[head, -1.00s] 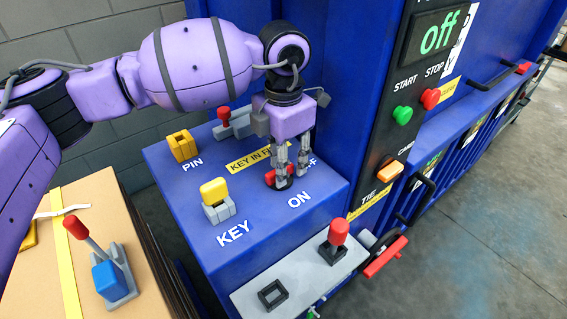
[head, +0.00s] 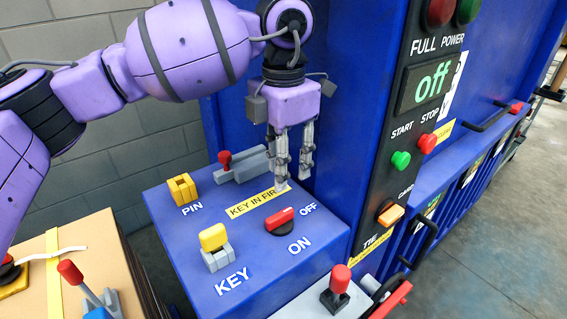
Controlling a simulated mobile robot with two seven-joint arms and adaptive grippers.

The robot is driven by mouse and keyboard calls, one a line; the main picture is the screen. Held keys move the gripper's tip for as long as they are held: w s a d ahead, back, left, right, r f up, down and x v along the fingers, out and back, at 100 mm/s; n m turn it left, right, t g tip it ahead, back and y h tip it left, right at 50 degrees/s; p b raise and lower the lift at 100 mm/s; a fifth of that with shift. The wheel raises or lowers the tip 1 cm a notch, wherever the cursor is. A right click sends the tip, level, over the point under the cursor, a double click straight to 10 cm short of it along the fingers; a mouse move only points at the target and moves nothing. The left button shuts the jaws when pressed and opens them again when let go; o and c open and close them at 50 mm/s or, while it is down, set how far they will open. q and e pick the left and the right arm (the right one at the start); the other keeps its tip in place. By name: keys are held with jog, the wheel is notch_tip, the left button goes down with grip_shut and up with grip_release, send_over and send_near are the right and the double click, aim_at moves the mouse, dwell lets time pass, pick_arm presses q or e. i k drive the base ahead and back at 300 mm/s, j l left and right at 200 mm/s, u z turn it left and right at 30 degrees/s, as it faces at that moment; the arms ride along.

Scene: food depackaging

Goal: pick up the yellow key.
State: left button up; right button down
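The yellow key (head: 214,237) stands in a grey holder (head: 217,258) above the KEY label, on top of the blue machine box (head: 181,270). My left gripper (head: 293,182) hangs above the back right of the box, to the right of and behind the key. Its two fingers point down with a gap between them, and nothing shows between them. It is apart from the key. My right gripper is not in view.
A red rotary switch (head: 280,218) lies just below my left gripper. A yellow pin block (head: 183,187) and a red-knobbed lever (head: 225,158) stand at the back. A panel with buttons (head: 400,160) rises at right. A cardboard stack (head: 95,232) stands at left.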

aim_at(211, 239)
jog(key=k, duration=1)
